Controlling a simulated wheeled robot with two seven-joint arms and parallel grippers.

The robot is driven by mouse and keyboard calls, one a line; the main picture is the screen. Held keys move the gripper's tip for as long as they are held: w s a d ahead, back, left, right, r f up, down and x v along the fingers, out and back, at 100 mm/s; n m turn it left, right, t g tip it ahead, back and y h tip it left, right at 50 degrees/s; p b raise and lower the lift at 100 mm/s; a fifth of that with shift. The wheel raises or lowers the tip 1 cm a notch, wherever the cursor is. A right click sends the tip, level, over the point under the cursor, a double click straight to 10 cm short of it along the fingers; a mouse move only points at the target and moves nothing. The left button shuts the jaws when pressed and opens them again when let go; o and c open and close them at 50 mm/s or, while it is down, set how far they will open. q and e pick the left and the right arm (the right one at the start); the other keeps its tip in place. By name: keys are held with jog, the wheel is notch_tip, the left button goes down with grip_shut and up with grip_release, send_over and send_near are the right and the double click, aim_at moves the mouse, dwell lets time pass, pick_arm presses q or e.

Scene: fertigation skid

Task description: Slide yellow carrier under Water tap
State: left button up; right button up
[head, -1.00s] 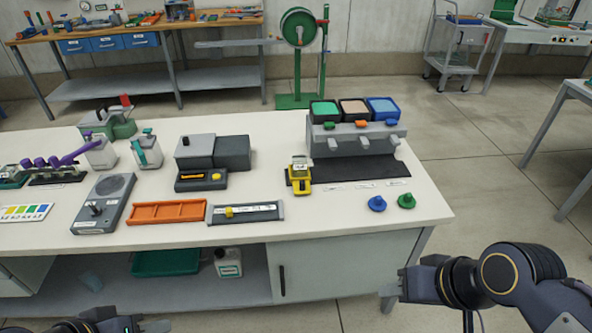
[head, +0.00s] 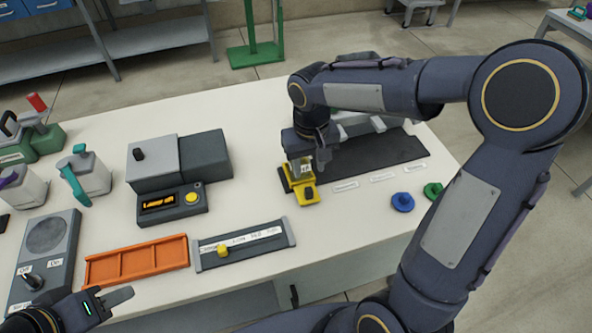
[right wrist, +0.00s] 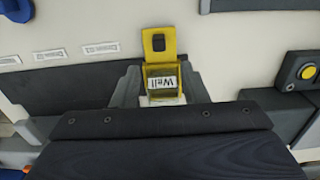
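The yellow carrier (head: 309,194) sits at the left end of the black strip (head: 372,156), holding a clear container (right wrist: 164,82) labelled "Well". My right gripper (head: 310,150) is down at the carrier, its fingers on either side of the container. In the right wrist view the fingers (right wrist: 165,75) lie close along its sides; whether they press on it is unclear. The grey tap unit (head: 378,124) stands behind the strip, mostly hidden by my right arm, and I cannot tell which tap is Water. My left gripper (head: 112,300) is at the lower left, empty and partly in view.
White labels (head: 383,177) lie along the strip's front. Blue (head: 402,202) and green (head: 432,190) knobbed pieces stand near the right edge. A grey slider panel (head: 242,244), orange tray (head: 136,262) and grey device (head: 180,165) are left of the carrier. The strip right of the carrier is clear.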

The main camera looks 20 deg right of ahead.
aim_at(309, 188)
notch_tip(309, 188, down, 7)
jog(key=shift+s+f, duration=0.15)
jog(key=shift+f, duration=0.05)
dwell(0.3)
grip_shut()
